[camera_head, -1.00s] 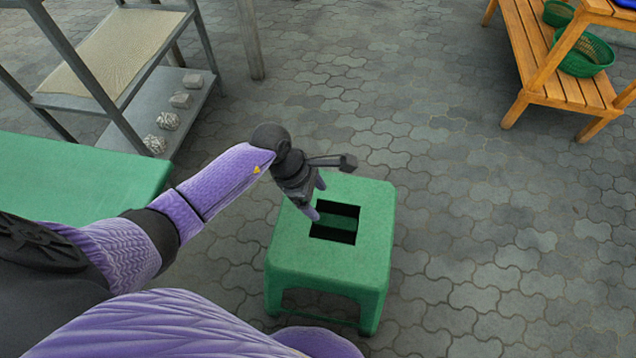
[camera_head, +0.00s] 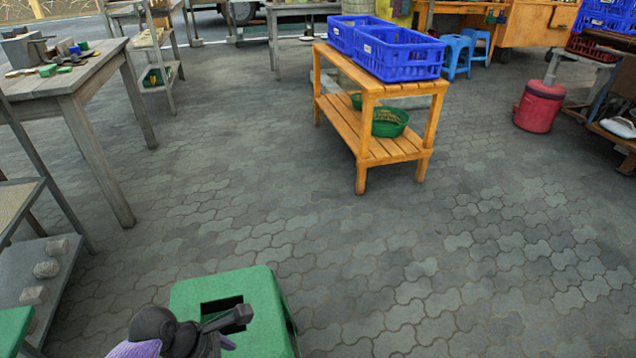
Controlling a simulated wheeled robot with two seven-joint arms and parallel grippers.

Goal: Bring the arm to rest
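Nothing is visibly held. My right gripper is not in view.
A wooden rack (camera_head: 377,151) carries blue crates (camera_head: 403,62) and green baskets (camera_head: 389,122). A grey table (camera_head: 75,85) and a metal shelf (camera_head: 20,262) stand at left, a red bucket (camera_head: 539,106) at right. The paved floor between is open.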

